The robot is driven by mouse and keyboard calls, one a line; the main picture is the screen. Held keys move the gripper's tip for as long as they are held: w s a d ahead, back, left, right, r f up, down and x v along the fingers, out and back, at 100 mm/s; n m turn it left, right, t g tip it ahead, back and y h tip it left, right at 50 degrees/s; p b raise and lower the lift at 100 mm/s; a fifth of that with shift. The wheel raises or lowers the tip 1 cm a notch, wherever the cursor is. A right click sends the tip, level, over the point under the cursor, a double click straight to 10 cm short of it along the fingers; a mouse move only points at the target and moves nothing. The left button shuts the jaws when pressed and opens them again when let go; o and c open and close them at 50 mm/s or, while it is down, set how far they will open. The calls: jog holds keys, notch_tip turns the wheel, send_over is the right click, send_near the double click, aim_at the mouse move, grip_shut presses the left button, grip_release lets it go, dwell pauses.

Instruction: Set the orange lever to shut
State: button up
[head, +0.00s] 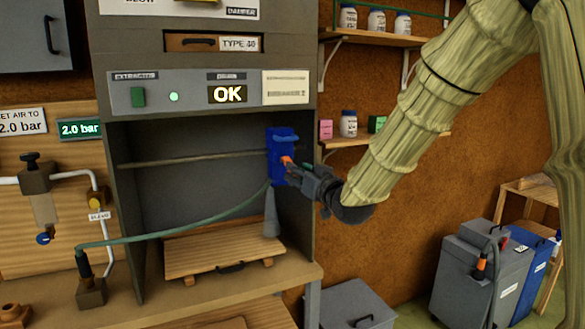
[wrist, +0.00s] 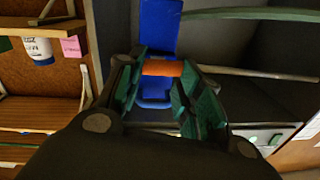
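The orange lever (head: 287,160) is on a blue box (head: 279,140) on the right inner side of the grey cabinet. In the wrist view the lever (wrist: 163,68) lies crosswise in front of the blue box (wrist: 160,30). My gripper (head: 291,168) is at the lever, reaching in from the right. In the wrist view my gripper's green-padded fingers (wrist: 164,75) stand on both sides of the lever and appear to touch its ends. The fingers hide the lever's ends. No lever position marking is readable.
A green hose (head: 190,233) runs across the cabinet opening below a horizontal rod (head: 195,159). A grey cone (head: 271,215) and a wooden board (head: 225,250) stand under the box. Shelves with jars (head: 348,123) are right of the cabinet. The panel display (head: 227,95) reads OK.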

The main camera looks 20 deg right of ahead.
jog(key=shift+w+a+p, duration=0.15)
jog(key=shift+w+p, duration=0.05)
jog(key=shift+w, duration=0.75)
jog(key=shift+w+a+p, duration=0.1)
jog(key=shift+w+p, duration=0.1)
jog(key=shift+w, duration=0.75)
grip_shut()
